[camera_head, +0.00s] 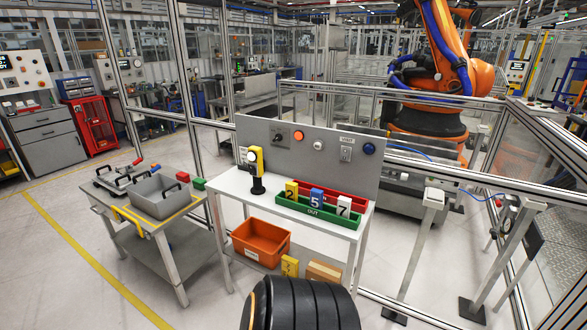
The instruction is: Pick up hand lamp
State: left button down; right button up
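The hand lamp (256,168) is a yellow and black thing standing upright on a dark round base at the left part of the white workbench (236,186). Its round light-coloured face points left. A grey upright panel (300,150) with buttons stands behind it. To its right is a green tray (318,213) marked OUT, with numbered yellow, blue and white blocks standing at it. Neither of my grippers shows in the head view, so their distance from the lamp cannot be seen.
An orange bin (259,243) and a cardboard box (323,272) sit under the workbench top. A grey cart (110,210) with a grey bin (160,196) stands at the left. Fence posts and a large orange robot arm (447,45) are behind. Open floor lies at front left.

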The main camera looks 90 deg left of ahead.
aim_at(254, 155)
jog(key=u, duration=3.1)
jog(key=i+j+z, duration=0.1)
jog(key=i+j, duration=0.15)
jog(key=i+j+z, duration=0.1)
jog(key=j, duration=0.35)
jog(key=i+j, duration=0.3)
jog(key=i+j+z, duration=0.15)
jog(key=j, duration=0.3)
jog(key=i+j+z, duration=0.1)
jog(key=i+j, duration=0.15)
jog(key=j, duration=0.15)
jog(key=i+j+z, duration=0.1)
jog(key=j, duration=0.3)
jog(key=i, duration=0.1)
